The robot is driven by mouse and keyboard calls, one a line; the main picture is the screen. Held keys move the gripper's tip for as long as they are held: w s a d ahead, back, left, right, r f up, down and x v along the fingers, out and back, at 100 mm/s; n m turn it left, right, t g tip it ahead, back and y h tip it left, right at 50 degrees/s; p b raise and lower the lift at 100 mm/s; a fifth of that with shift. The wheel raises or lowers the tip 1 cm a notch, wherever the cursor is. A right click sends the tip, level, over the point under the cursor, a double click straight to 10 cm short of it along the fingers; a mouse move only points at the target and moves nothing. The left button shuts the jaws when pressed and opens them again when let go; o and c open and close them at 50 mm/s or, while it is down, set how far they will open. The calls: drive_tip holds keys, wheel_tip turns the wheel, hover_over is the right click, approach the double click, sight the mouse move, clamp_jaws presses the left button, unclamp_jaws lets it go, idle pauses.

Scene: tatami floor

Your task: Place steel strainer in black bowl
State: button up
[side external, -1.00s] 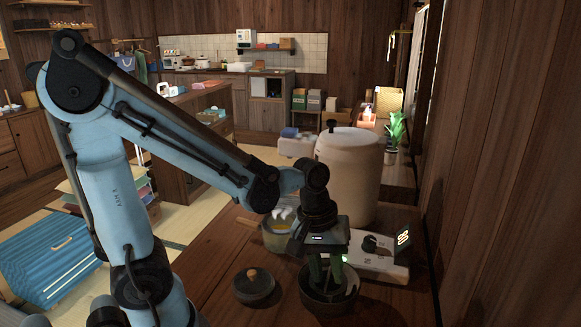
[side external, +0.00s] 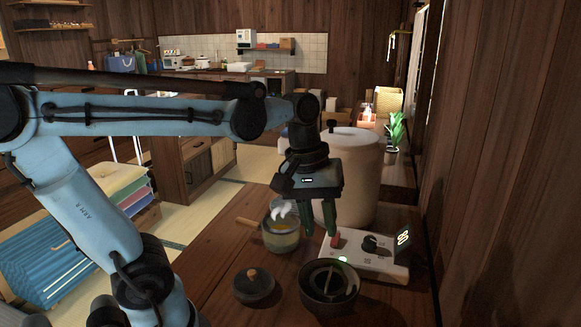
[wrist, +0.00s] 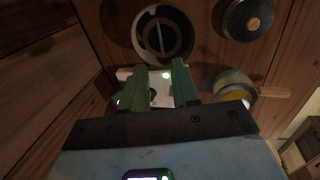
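The black bowl (side external: 306,299) stands on the wooden table at the front right; it also shows at the top of the wrist view (wrist: 138,38). Inside it sits a round metallic piece with a thin upright bar across its middle, which looks like the steel strainer (side external: 343,281); the bar also shows in the wrist view (wrist: 160,38). Its lower part is hidden by the bowl's wall. My gripper (side external: 321,234) hangs above and behind the bowl, pointing down. Its green fingers are apart with nothing between them, as the wrist view (wrist: 159,70) shows.
A dark lidded pot or lid with a wooden knob (side external: 253,285) lies left of the bowl. A wooden-handled pot (side external: 281,240) stands behind it. A white appliance with a dial and display (side external: 363,265) is behind the bowl, and a large beige barrel (side external: 360,180) stands farther back.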

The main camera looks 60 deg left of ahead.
drive_tip(key=f+m+t, duration=0.1)
drive_tip(key=m+t, duration=0.1)
drive_tip(key=m, duration=0.1)
drive_tip(key=f+m+t+y, duration=0.1)
drive_tip(key=m, duration=0.2)
drive_tip(key=f+m+t, duration=0.1)
drive_tip(key=m+t, duration=0.1)
drive_tip(key=m, duration=0.1)
drive_tip(key=shift+w+a+f+t+y, duration=0.15)
drive_tip(key=shift+a+f+t+y, duration=0.1)
drive_tip(key=shift+t+y, duration=0.05)
